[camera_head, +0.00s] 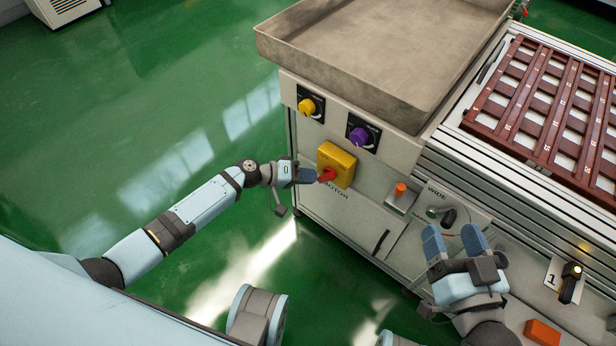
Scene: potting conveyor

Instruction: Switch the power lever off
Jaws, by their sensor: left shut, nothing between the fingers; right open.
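A black lever with a pale yellow tip (571,270) stands on a plate marked "1" on the machine's front at the lower right. A yellow switch box (340,160) with a red handle (327,174) sits on the left panel above the word "MOTOR". I cannot tell for certain which of these is the power lever. My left gripper (312,176) is shut and empty, its tips at the red handle; whether they touch it is unclear. My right gripper (454,238) is open and empty, in front of the panel, left of the black lever.
A yellow knob (307,106), a purple knob (359,136), an orange button (400,189) and a "WIDE" selector (448,216) are on the panel. A metal tray (365,50) and a brown slotted grid (550,105) lie on top. An orange block (543,332) is at lower right. Green floor is clear at left.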

